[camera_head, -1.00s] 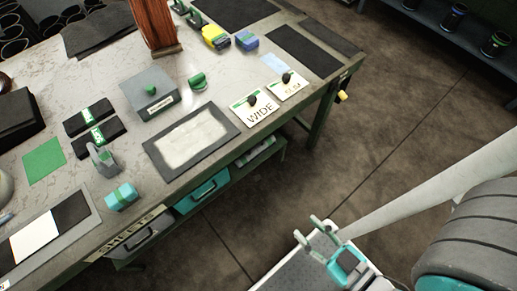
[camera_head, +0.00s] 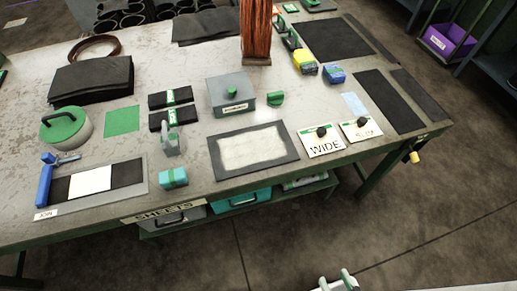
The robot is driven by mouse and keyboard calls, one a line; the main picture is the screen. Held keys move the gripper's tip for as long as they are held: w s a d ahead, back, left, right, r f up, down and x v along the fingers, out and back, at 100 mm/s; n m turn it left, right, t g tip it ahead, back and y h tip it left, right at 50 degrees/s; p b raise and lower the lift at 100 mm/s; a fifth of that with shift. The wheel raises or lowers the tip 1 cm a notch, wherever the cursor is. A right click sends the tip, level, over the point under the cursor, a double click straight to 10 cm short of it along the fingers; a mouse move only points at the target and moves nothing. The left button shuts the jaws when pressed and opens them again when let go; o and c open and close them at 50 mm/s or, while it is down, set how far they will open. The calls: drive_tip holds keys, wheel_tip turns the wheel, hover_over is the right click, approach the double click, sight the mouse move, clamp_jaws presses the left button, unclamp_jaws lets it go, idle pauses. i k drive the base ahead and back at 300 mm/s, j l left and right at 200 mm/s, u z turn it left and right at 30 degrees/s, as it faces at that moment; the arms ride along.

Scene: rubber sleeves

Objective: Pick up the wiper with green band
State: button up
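No single thing is plainly the wiper; several small things bear green bands. A teal block with a green band (camera_head: 173,177) lies near the table's front edge, left of the framed white sheet. Farther back are a yellow block with a green top band (camera_head: 305,63) and a blue block with a green band (camera_head: 334,74). Two black folded pads (camera_head: 172,108) carry green labelled bands. My gripper (camera_head: 335,282) shows only its fingertips at the bottom edge, apart, with nothing seen between them. It is over the floor in front of the table, far from all of these.
The workbench (camera_head: 210,55) is crowded.

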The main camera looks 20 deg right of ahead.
sight(322, 177)
drive_tip(key=i+l, duration=0.25)
drive_tip(key=l, duration=0.15)
drive_tip(key=i+l, duration=0.2)
drive_tip(key=l, duration=0.2)
drive_tip(key=i+l, duration=0.25)
drive_tip(key=l, duration=0.1)
